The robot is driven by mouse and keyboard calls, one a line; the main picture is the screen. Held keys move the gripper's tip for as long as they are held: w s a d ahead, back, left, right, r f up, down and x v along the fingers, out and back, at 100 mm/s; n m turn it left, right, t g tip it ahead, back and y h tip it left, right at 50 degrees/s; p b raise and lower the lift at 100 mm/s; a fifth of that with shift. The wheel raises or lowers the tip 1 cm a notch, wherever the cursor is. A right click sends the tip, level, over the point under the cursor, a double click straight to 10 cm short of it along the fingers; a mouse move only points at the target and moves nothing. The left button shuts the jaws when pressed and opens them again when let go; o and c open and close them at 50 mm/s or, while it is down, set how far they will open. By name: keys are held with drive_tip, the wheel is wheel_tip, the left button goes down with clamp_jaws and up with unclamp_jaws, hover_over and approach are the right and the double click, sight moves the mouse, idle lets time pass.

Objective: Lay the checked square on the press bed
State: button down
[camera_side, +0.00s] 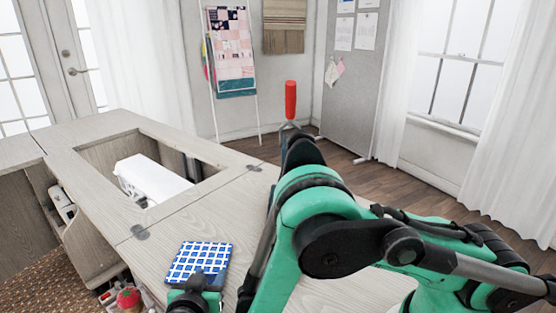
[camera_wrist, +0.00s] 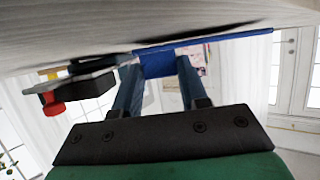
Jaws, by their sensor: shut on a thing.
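The checked square (camera_side: 199,262) is blue and white and shows near the bottom centre of the side view, above the wooden cabinet top. In the wrist view its blue edge (camera_wrist: 225,38) is a thin strip close beneath the wood at the top of the picture. My gripper (camera_wrist: 158,65) is shut on the square's near edge; it also shows low in the side view (camera_side: 197,284). I cannot tell whether the square touches the wood. The press (camera_wrist: 75,92), dark with a red handle, is left in the wrist view. In the side view its red handle (camera_side: 290,100) rises behind my arm, which hides the bed.
A white sewing machine (camera_side: 150,180) sits in the cabinet's recessed opening, left of the square. A red pincushion (camera_side: 129,299) and small items are at the lower left. The wooden cabinet top (camera_side: 185,222) is clear between opening and square. My arm covers the right side.

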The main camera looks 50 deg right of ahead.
drive_tip(key=shift+f, duration=0.2)
drive_tip(key=shift+c, duration=2.4)
unclamp_jaws()
